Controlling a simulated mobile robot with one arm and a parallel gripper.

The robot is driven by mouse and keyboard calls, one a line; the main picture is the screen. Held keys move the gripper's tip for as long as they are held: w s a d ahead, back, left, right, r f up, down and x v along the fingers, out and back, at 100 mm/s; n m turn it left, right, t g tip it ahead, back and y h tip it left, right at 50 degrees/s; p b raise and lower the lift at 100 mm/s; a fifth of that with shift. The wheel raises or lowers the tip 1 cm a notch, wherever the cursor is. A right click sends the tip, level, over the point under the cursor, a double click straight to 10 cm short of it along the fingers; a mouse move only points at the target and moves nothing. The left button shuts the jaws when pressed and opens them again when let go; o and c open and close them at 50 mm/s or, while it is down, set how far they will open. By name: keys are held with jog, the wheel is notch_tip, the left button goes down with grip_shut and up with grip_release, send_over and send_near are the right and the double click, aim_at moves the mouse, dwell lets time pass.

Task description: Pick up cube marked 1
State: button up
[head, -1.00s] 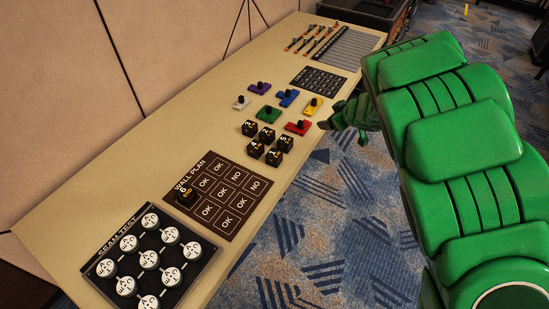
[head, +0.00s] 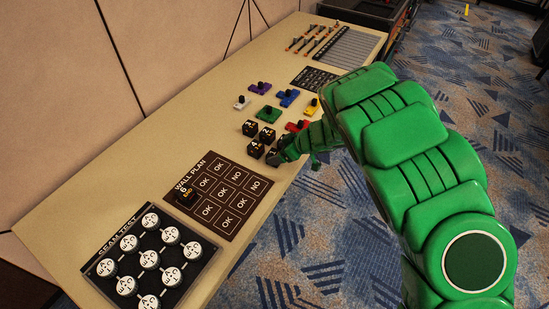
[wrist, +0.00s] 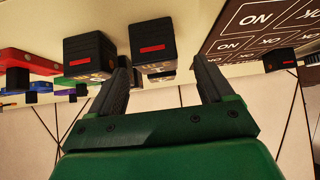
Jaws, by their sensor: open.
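The cube marked 1 (head: 272,158) is a small black cube on the tan table, in a cluster beside the WALL PLAN board. My green arm reaches in from the right, and my gripper (head: 284,153) is at its right side. In the wrist view, which is upside down, my gripper (wrist: 161,68) is open and empty. A black cube with a red bar (wrist: 153,48), apparently the cube marked 1, stands at the mouth between the dark fingers. Its number is not readable there. The left finger lies between it and a neighbouring cube (wrist: 90,55). I cannot tell whether the fingers touch either.
Other black cubes (head: 257,148) stand close behind, and my gripper partly hides one. The cube marked 6 (head: 186,196) sits on the WALL PLAN board (head: 235,204). Coloured knob blocks (head: 266,114) lie beyond the cluster. The table's front edge is close under my gripper.

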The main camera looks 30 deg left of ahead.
aim_at(275, 154)
jog(key=shift+x, duration=2.5)
jog(key=shift+w+f, duration=0.1)
jog(key=shift+w, duration=0.05)
jog(key=shift+c, duration=0.5)
jog(key=c, duration=1)
